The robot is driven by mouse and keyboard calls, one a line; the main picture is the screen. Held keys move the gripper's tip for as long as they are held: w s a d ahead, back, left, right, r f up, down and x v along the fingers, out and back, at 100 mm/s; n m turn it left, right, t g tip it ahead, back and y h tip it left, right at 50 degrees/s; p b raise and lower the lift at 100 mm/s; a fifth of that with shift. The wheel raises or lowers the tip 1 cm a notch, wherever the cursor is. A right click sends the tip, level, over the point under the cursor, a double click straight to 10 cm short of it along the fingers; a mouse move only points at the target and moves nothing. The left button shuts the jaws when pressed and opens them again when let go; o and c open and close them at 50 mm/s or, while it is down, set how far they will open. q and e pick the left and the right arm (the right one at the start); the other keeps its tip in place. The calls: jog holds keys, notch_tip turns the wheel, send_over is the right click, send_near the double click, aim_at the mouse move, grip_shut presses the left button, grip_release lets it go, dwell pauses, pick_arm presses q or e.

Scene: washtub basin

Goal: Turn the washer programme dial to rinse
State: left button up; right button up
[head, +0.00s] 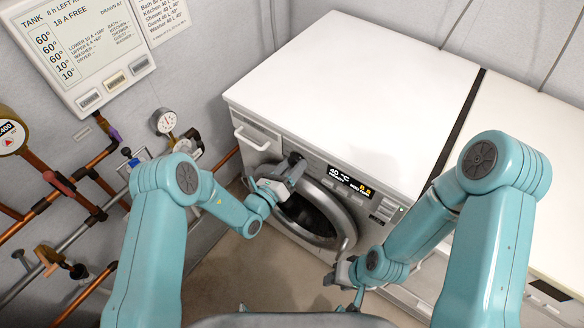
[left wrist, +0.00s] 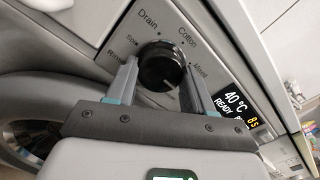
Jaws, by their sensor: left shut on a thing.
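The washer (head: 350,70) is white, with a round door (head: 310,215) on its front. Its black programme dial (left wrist: 160,68) sits at the panel's left part, ringed by the labels Rinse, Spin, Drain, Cotton and one that looks like Mixed. I cannot tell clearly which label the dial points at. My left gripper (head: 290,172) is shut on the dial, one finger on each side of it in the left wrist view. My right gripper (head: 347,284) is low in front of the washer, away from the panel; whether its fingers are open is unclear.
The lit display (head: 350,182) reads 40 °C and READY. A detergent drawer handle (head: 250,138) juts out left of the dial. Pipes with a gauge (head: 166,122) line the left wall, below a tank panel (head: 85,50). Another white appliance (head: 530,150) stands at right.

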pick_arm(q)
jog(key=m+b, duration=0.1)
jog(key=m, duration=0.3)
jog(key=shift+f+m, duration=0.1)
jog(key=shift+m, duration=0.2)
jog(key=m+b, duration=0.1)
jog(key=m, duration=0.2)
jog(key=shift+m, duration=0.4)
jog(key=m+b, duration=0.1)
jog(key=m, duration=0.2)
jog(key=shift+m, duration=0.3)
jog(key=m+b, duration=0.1)
jog(key=m, duration=0.2)
jog(key=shift+m, duration=0.3)
jog(key=m+b, duration=0.2)
jog(key=m, duration=0.3)
jog(key=shift+w+b, duration=0.1)
jog(key=shift+b, duration=0.3)
jog(key=m+b, duration=0.2)
jog(key=m, duration=0.4)
jog(key=shift+b, duration=0.4)
jog(key=o, duration=1)
